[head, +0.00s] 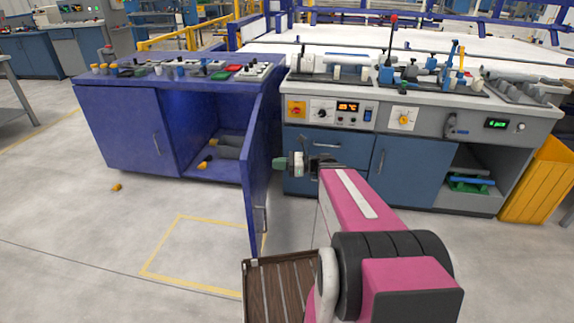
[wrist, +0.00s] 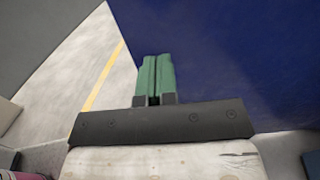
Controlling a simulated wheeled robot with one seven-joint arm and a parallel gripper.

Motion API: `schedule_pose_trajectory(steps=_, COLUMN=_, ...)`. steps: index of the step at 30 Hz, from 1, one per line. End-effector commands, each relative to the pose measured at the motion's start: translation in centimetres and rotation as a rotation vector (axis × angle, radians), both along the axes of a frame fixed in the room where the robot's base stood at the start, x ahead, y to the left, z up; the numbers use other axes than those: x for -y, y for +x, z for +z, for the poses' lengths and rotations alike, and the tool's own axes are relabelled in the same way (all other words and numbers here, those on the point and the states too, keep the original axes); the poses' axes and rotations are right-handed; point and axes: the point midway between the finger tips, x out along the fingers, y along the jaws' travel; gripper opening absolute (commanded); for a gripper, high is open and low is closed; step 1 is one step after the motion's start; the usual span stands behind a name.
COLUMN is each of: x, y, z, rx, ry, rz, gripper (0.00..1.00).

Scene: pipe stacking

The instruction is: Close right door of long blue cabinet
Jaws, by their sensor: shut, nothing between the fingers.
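The long blue cabinet (head: 120,125) stands at the left in the head view. Its left door is shut. Its right door (head: 256,175) is swung wide open and points toward me, seen nearly edge-on, with a handle on its right face. My gripper (head: 278,163) is just right of this door, at about mid-height, with green fingers pointing left at its outer face. In the wrist view my gripper (wrist: 155,75) has its two green fingers together and empty. The dark blue door surface (wrist: 235,60) fills the right of that view; I cannot tell whether the fingers touch it.
Dark cylinders with orange ends (head: 225,150) lie inside the open compartment. A grey-blue workbench (head: 345,150) stands close behind my gripper. A small orange piece (head: 117,187) lies on the floor.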

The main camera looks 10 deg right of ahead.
Motion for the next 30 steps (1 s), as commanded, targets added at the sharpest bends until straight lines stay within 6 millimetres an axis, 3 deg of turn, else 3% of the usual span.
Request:
schedule_pose_trajectory(steps=9, x=-4.8, y=0.8, z=0.0, rx=0.001, ry=0.0, rz=0.003, gripper=0.0)
schedule_pose_trajectory(steps=15, x=-6.9, y=1.2, z=0.0, rx=0.001, ry=0.0, rz=0.002, gripper=0.0)
schedule_pose_trajectory(steps=30, x=-7.9, y=1.4, z=0.0, rx=0.001, ry=0.0, rz=0.0, gripper=0.0)
